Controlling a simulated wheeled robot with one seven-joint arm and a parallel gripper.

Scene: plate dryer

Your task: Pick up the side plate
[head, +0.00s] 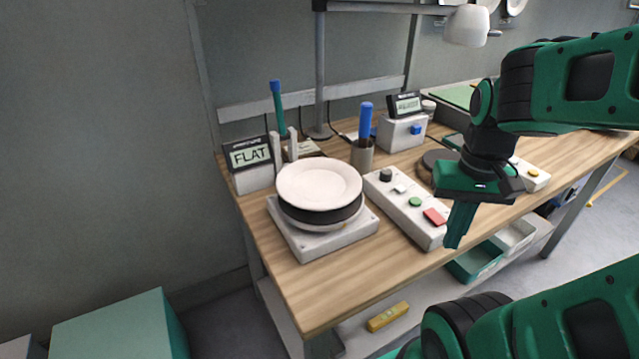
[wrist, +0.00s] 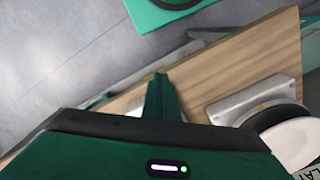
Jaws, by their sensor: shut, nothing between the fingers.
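The side plate (head: 319,185) is a white round plate lying flat on a dark round platform of a pale square machine (head: 305,246) on the wooden table. Part of the plate (wrist: 297,143) also shows at the lower right of the wrist view. My gripper (head: 456,228) is shut and empty, pointing down near the table's front edge, well to the right of the plate and apart from it. In the wrist view its shut fingers (wrist: 161,96) show over the table edge.
A control box (head: 409,207) with coloured buttons stands between the plate and my gripper. A display reading FLAT (head: 248,156), a cup (head: 362,154) with a blue-handled tool, and a white box (head: 403,132) stand behind. Bare wood (head: 325,288) lies in front of the machine.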

